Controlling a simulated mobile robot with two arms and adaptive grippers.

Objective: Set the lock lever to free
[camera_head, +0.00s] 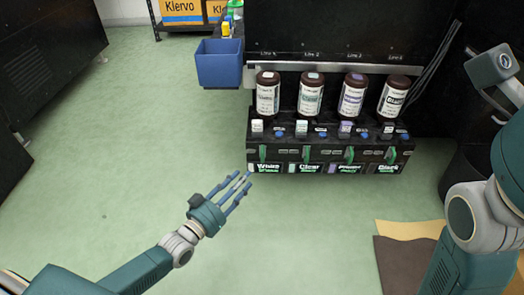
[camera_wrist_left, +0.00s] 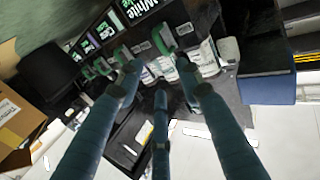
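A black ink station (camera_head: 330,132) holds several dark bottles with printed labels in a row. Green levers sit along its front, one per line. The lever (camera_head: 262,152) above the White label stands roughly upright; the lever at the White label also shows in the left wrist view (camera_wrist_left: 163,40). I cannot tell which lever is the lock lever or what its setting is. My left gripper (camera_head: 240,184) is open and empty, its three fingers spread, below and left of the White label, apart from the station.
A blue bin (camera_head: 219,63) hangs at the station's left. Cardboard pieces (camera_head: 408,262) lie on the floor at the lower right. A dark cabinet (camera_head: 45,55) stands at the left. Green floor in front of the station is clear.

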